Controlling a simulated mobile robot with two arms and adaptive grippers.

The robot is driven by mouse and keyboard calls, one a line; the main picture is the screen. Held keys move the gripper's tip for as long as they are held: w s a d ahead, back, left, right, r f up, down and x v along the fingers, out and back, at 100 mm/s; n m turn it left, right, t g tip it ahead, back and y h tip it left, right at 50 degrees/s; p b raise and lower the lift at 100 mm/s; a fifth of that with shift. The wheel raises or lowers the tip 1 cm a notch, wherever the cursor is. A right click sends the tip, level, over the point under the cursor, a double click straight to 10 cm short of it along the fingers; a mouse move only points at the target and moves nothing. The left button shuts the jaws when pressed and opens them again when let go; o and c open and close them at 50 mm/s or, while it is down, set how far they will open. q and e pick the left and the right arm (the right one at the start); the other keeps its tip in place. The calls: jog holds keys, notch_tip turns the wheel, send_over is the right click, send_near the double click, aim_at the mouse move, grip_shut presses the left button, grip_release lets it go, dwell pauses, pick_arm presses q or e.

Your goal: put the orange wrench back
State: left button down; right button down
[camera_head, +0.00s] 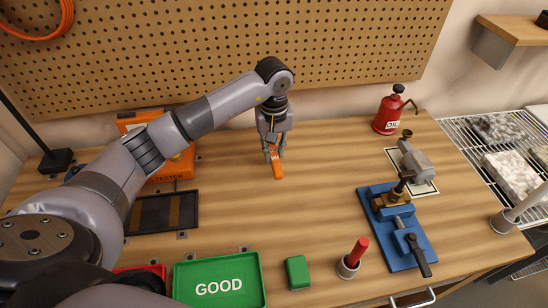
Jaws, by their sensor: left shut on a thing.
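The orange wrench (278,171) is in my left gripper (274,151), over the back middle of the wooden bench. The gripper is shut on its upper part, and the lower end points toward the front of the bench. I cannot tell whether the wrench touches the bench top. The pegboard (230,55) stands upright behind the bench. The black tray (163,212) with brownish strips lies left of the wrench. My right gripper is not in view.
An orange tester (173,163) is behind my left arm. A red oil can (388,112), a grey device (415,160) and a blue vise (400,228) stand right. A green GOOD tray (218,281), green block (298,272) and red-handled tool (352,257) are in front. The middle is clear.

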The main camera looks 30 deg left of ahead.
pick_arm(q)
jog(key=shift+f+p, duration=0.55)
jog(key=shift+f, duration=2)
jog(key=c, duration=1.9)
grip_release()
jog(key=o, duration=0.5)
jog(key=shift+c, duration=0.2)
